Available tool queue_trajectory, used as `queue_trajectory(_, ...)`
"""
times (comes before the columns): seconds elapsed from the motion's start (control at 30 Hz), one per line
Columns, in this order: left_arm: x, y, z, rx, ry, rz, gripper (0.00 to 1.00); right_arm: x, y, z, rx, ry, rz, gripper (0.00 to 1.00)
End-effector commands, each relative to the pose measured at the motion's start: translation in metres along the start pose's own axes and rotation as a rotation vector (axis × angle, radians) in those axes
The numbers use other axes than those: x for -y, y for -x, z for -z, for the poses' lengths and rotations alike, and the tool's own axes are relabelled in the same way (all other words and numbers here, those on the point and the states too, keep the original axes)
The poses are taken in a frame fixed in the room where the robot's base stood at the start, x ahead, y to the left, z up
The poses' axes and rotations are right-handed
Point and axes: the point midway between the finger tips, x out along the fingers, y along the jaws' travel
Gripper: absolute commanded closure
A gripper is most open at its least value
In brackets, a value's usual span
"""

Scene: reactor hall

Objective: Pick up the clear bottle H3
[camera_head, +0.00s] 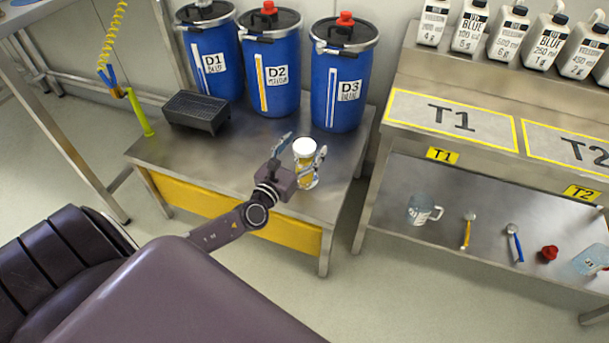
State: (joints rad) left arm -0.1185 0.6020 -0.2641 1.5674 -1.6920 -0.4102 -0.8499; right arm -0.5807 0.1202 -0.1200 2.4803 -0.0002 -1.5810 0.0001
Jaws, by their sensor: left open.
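A bottle (304,155) with a white cap and a yellow lower part stands on the low steel table (235,165), near its right front. I cannot read a label on it, so I cannot tell whether it is H3. My left gripper (302,148) is open, with one finger to the left of this bottle and the other to its right. The gripper hides part of the bottle's lower side, and I cannot tell whether a finger touches it. My right gripper is not in view.
Blue drums D1 (211,62), D2 (270,72) and D3 (340,85) stand behind the bottle. A dark drip box (196,112) sits at left. The bench (455,75) at right holds several white canisters (506,32); its lower shelf holds a clear jug (421,210) and tools.

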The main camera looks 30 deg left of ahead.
Motion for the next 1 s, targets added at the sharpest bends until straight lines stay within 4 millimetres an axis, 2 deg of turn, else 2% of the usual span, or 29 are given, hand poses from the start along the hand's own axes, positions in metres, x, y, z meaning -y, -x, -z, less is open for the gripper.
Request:
queue_trajectory(0.27, 0.0004, -0.0041, 0.0004, -0.001, 0.001, 0.001, 0.31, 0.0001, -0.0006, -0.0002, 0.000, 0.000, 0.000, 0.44)
queue_trajectory(0.3, 0.0003, -0.0040, 0.0004, -0.001, 0.002, 0.001, 0.34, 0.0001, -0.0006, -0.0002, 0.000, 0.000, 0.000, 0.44)
queue_trajectory(0.9, 0.0002, -0.0039, 0.0002, 0.000, 0.002, 0.000, 1.00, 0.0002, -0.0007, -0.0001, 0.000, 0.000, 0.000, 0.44)
queue_trajectory(1.0, 0.0002, -0.0039, 0.0001, 0.000, 0.002, 0.000, 1.00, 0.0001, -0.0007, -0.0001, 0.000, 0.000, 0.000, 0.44)
